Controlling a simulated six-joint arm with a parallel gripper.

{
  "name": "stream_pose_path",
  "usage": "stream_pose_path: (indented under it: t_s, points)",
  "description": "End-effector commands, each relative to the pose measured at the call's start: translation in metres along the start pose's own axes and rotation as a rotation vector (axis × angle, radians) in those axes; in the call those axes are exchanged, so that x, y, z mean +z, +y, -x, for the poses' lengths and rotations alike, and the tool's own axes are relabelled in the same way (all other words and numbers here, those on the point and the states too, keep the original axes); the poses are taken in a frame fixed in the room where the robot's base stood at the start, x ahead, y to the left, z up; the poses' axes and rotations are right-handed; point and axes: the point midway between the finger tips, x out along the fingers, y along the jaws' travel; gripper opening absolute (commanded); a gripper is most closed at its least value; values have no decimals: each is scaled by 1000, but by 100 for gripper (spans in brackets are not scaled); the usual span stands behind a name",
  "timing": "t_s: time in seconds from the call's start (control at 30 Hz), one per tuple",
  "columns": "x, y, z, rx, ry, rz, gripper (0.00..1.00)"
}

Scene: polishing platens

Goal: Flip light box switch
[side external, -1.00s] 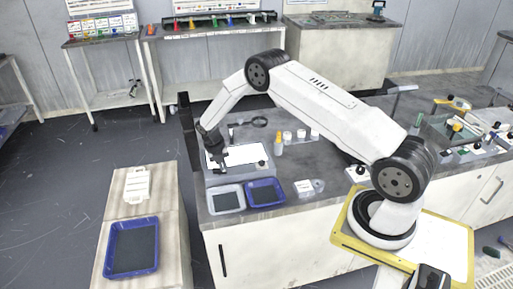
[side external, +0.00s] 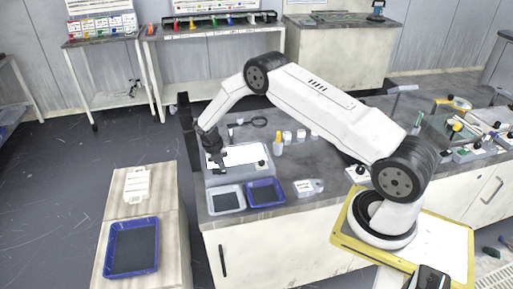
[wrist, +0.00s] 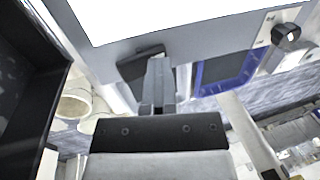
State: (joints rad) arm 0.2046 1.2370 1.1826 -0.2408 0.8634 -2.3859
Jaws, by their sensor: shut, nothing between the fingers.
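The light box (side external: 250,155) lies on the grey bench with a bright white top. It also fills the top of the wrist view (wrist: 180,15). A dark, tilted block that looks like the switch (wrist: 131,68) sits on its grey front strip. A round dark knob (wrist: 288,34) is at the strip's right end. My gripper (side external: 217,170) points down over the left front of the box. In the wrist view, my gripper's fingers (wrist: 160,64) are together and empty, overlapping the dark block's right part. Whether they touch it I cannot tell.
A grey tray (side external: 212,212) and a blue tray (side external: 282,200) stand just in front of the light box. An orange-topped bottle (side external: 278,150) and small white jars (side external: 288,137) stand behind it to the right. A dark upright panel (side external: 186,125) is close on the left.

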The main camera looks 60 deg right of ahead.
Motion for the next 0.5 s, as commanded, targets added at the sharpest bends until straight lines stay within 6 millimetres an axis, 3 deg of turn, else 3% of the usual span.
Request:
stream_pose_path:
  t_s: [0.17, 0.5]
  points:
    - [-5, 5, 0, 14, -1, 5, 0]
    - [-2, -15, 34, 5, -3, 0, 0]
